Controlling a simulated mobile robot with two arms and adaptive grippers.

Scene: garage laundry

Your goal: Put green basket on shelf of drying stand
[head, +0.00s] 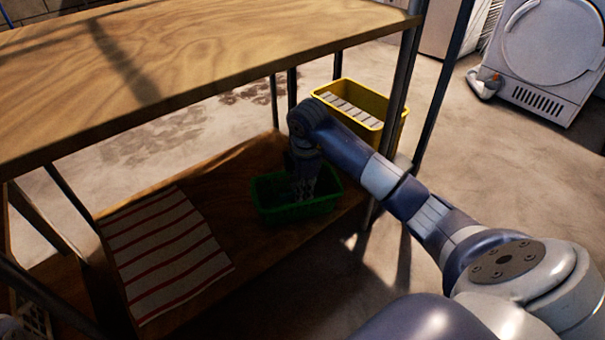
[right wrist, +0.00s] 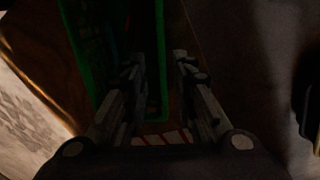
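The green basket (head: 318,207) sits on the lower wooden board (head: 228,207) of the stand, near its right end. My right arm reaches in from the right beneath the top board, and my right gripper (head: 304,192) points down at the basket, partly inside its outline. In the right wrist view the gripper's two fingers (right wrist: 158,75) stand apart, with the green basket's rim (right wrist: 159,35) running between them. That view is dark, and I cannot tell whether either finger touches the rim. My left gripper is not in view.
A red-and-white striped cloth (head: 165,255) lies on the lower board, left of the basket. The top board (head: 190,65) hangs over it, with dark metal posts at the corners. A yellow basket (head: 384,125) stands behind my right arm. A white machine (head: 548,60) is at the far right.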

